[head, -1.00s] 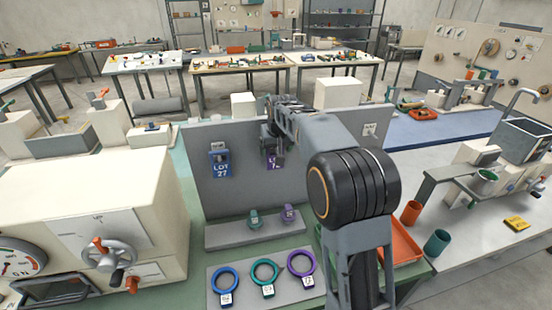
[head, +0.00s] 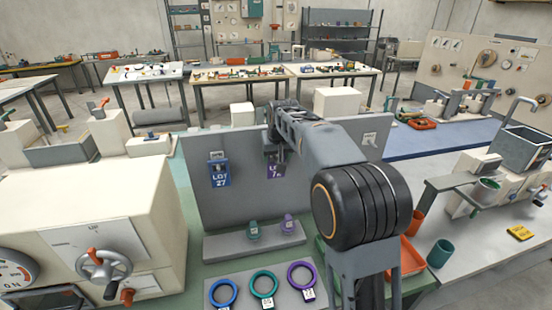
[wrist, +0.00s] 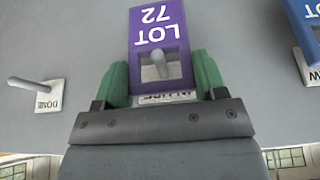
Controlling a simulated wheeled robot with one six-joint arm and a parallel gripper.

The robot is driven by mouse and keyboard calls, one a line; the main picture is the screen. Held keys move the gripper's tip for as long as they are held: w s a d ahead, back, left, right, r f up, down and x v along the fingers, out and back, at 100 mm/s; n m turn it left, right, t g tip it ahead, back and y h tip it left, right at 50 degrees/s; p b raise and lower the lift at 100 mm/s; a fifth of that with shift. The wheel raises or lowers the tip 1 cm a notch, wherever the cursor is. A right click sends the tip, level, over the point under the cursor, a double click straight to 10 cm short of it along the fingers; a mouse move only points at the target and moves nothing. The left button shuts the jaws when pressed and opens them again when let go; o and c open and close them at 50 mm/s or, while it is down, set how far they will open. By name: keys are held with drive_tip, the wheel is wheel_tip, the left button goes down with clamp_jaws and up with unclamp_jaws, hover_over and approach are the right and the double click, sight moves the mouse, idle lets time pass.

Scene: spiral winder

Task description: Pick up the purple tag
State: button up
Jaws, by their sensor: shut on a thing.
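The purple tag (wrist: 158,30) reads LOT 72, upside down in the wrist view. It hangs on a grey peg against the grey upright board (head: 330,190). My gripper (wrist: 165,78) has its two green fingers on either side of the tag's top end and is shut on it. In the head view the tag (head: 275,172) shows below my gripper (head: 274,150), which partly hides it. The peg still passes through the tag's hole.
A blue LOT 27 tag (head: 219,176) hangs to the left on the same board. An empty peg labelled DONE (wrist: 35,84) is in the wrist view. Blue (head: 223,293), teal (head: 263,284) and purple (head: 302,276) rings lie in front. A cream machine (head: 85,225) stands left.

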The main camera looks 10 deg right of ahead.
drive_tip(key=s+b, duration=0.5)
drive_tip(key=s, duration=1.1)
drive_tip(key=shift+s+b, duration=0.3)
drive_tip(key=shift+s, duration=0.05)
